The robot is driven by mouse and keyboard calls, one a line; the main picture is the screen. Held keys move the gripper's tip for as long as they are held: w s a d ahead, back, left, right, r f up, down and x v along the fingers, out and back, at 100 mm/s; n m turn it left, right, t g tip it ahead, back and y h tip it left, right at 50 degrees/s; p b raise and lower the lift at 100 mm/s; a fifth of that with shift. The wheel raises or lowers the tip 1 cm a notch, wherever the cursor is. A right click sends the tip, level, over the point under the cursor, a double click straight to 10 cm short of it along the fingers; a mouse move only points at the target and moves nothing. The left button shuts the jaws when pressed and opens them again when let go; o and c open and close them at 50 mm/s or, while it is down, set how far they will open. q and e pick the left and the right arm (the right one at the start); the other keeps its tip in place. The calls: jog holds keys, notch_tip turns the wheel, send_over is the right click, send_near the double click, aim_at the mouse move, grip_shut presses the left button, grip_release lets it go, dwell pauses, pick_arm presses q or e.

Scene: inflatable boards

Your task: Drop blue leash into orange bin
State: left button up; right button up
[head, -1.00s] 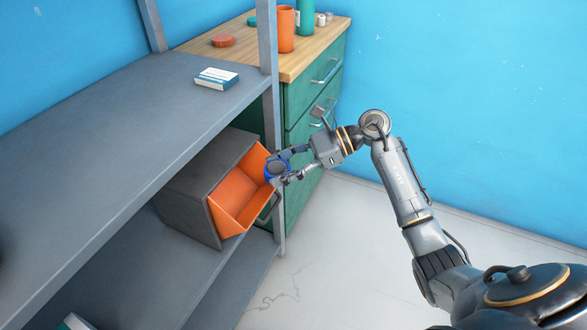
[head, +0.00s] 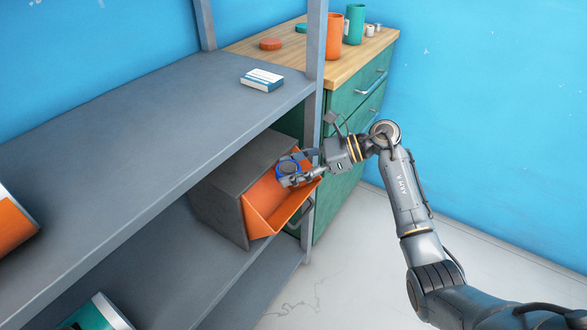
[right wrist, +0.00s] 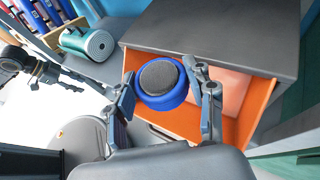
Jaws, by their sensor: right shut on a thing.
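The blue leash (head: 289,165) is a round blue case with a dark grey disc face, and it also shows in the right wrist view (right wrist: 160,80). My right gripper (head: 292,168) is shut on it, one finger on each side. The orange bin (head: 266,205) is a grey-cased box with an orange tilted-out front, on the middle shelf. In the head view the leash overlaps the bin's upper opening. In the right wrist view the bin's orange opening (right wrist: 215,95) lies behind the leash. A dark mechanical part at the left of the wrist view may be my left gripper; its jaws are unclear.
The grey shelf's upright post (head: 314,90) stands close to my right gripper. A blue-and-white box (head: 262,80) lies on the upper shelf. A green drawer cabinet (head: 345,125) stands behind, with orange and green containers on top. Open floor lies to the right.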

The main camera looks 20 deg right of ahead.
jog(key=o, duration=1.3)
jog(key=shift+c, duration=0.2)
jog(key=v, duration=1.2)
